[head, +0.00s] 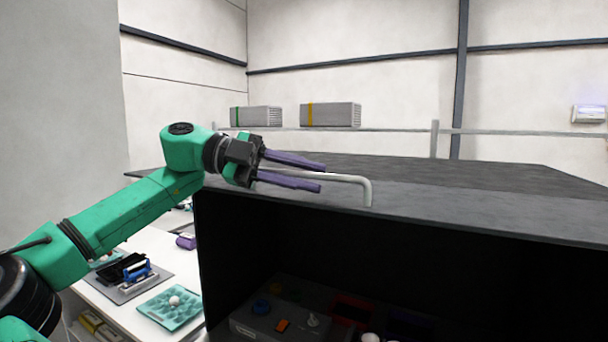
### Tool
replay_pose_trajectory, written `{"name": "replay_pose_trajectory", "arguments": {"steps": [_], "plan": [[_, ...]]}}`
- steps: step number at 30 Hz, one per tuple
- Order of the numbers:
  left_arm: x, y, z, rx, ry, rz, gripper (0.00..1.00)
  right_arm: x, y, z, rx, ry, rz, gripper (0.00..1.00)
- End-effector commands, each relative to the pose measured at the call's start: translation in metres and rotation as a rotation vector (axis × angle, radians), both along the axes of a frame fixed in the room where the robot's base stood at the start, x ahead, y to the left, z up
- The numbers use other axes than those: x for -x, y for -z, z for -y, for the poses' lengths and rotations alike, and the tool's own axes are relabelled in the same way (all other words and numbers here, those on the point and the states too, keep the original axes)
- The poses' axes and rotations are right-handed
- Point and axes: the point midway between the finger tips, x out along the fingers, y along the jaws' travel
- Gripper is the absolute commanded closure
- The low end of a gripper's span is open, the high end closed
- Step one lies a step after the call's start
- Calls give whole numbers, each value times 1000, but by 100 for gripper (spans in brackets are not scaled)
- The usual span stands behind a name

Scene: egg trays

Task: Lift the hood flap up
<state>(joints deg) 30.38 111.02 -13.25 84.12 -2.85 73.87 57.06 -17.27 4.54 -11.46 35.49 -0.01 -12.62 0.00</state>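The hood is a large dark box with a dark grey top panel (480,207) and an open, shadowed front below it. I cannot clearly tell the flap from the rest of the top. A light grey bent bar handle (354,179) stands at the front edge of this panel. My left gripper (321,178) reaches in from the left, its two purple fingers spread apart. The bar runs between them in the picture, its left part hidden; contact cannot be told. My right gripper is not in view.
Inside the hood are a grey box with knobs (262,327) and a red item (351,308), partly in shadow. At the lower left, a white table (150,246) bears a teal egg tray (160,312) with a white egg. Two grey boxes (330,114) stand behind the hood.

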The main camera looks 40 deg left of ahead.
Motion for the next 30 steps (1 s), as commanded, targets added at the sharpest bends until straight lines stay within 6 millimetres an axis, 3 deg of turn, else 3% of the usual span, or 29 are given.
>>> {"name": "replay_pose_trajectory", "arguments": {"steps": [8,17,24,30], "plan": [[12,-4,-21,0,-4,2,73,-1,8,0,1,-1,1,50],[47,-19,-74,1,-5,1,73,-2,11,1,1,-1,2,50],[72,-31,-114,2,-3,-3,73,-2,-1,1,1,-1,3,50],[78,-31,-120,0,0,0,73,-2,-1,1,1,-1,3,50]]}}
